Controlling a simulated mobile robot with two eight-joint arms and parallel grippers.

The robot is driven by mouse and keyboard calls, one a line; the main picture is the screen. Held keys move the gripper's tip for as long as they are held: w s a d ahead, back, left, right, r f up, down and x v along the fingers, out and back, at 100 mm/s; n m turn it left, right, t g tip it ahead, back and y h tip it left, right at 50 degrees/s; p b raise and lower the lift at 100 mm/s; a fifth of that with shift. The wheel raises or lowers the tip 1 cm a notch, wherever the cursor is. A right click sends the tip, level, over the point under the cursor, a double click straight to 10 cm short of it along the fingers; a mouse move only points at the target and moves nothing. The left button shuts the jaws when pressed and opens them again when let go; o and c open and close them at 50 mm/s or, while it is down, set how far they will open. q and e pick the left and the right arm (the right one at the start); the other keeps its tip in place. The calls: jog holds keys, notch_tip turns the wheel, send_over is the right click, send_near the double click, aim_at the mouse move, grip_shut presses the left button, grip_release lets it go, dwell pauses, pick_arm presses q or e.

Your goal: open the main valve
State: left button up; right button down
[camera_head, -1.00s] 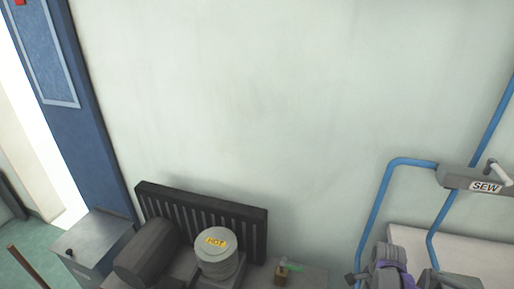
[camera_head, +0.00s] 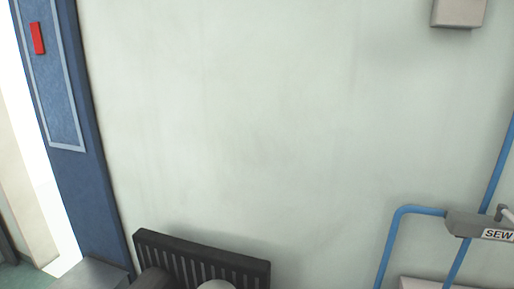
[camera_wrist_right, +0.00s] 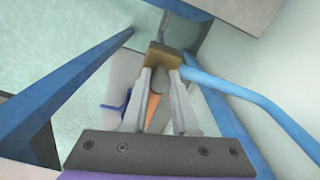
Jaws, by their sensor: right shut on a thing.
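In the right wrist view a brass-coloured block (camera_wrist_right: 165,57), which looks like the main valve's body, sits at the end of a blue pipe (camera_wrist_right: 240,95). An orange lever-like part (camera_wrist_right: 153,104) and a grey rounded piece (camera_wrist_right: 158,83) show between my fingers, just in front of the block. My right gripper (camera_wrist_right: 160,82) is shut on the orange part; its fingertips are close to the brass block, and whether they touch it is unclear. My left gripper is in neither view.
In the head view blue pipes (camera_head: 395,235) run to a grey fitting marked SEW (camera_head: 478,227) on the right. A black slatted rack (camera_head: 205,262) stands low against the wall. A grey box (camera_head: 459,12) is at the top right. The middle of the wall is bare.

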jog(key=shift+m+b, duration=0.45)
jog(key=shift+m, duration=1.05)
jog(key=shift+f+m, duration=0.1)
jog(key=shift+m, duration=0.4)
jog(key=shift+m+b, duration=0.4)
jog(key=shift+m, duration=0.6)
jog(key=shift+m+b, duration=0.35)
jog(key=shift+m, duration=1.15)
